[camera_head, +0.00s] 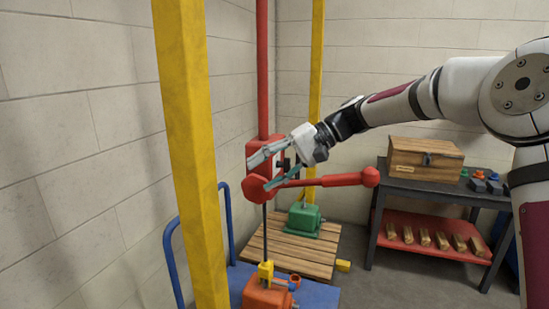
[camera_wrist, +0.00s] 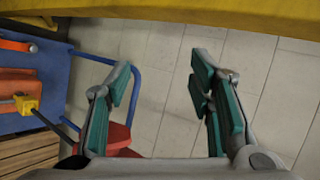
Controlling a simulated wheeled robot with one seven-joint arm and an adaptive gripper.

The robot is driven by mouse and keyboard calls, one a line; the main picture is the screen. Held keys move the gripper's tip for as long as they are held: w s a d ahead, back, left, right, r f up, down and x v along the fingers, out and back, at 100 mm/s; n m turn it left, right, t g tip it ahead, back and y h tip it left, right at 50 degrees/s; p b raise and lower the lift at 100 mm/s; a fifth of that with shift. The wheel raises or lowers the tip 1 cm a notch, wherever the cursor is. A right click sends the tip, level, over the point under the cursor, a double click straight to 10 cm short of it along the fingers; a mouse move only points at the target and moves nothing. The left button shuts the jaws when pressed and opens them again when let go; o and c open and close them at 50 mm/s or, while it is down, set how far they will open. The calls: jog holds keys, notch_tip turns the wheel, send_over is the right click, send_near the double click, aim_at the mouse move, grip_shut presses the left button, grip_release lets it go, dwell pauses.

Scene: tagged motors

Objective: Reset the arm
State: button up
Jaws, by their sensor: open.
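My arm reaches in from the right of the head view, with my gripper (camera_head: 258,174) in front of the red post (camera_head: 263,70). The gripper is open and its jaws look empty. A dark cable hangs from the bar's left end to a yellow piece (camera_head: 265,272) on an orange motor (camera_head: 266,294).
A yellow post (camera_head: 192,150) stands close in front. The orange motor is on a blue cart (camera_head: 325,298). A green motor (camera_head: 304,220) sits on a wooden pallet (camera_head: 290,255). At right, a dark bench (camera_head: 440,192) holds a wooden box (camera_head: 425,158).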

jog(key=s+d+f+t+h, duration=0.1)
jog(key=s+d+t+h, duration=0.1)
jog(key=s+d+h, duration=0.2)
jog(key=s+d+f+m+t+h, duration=0.1)
jog(key=s+d+f+t+h, duration=0.1)
jog(key=s+d, duration=0.8)
jog(key=s+d+f+t+h, duration=0.1)
jog(key=s+d+h, duration=0.4)
jog(key=s, duration=1.5)
jog(key=shift+s+d+f+m+t+h, duration=0.3)
jog(key=shift+s+d+f+t, duration=0.1)
jog(key=shift+d, duration=0.65)
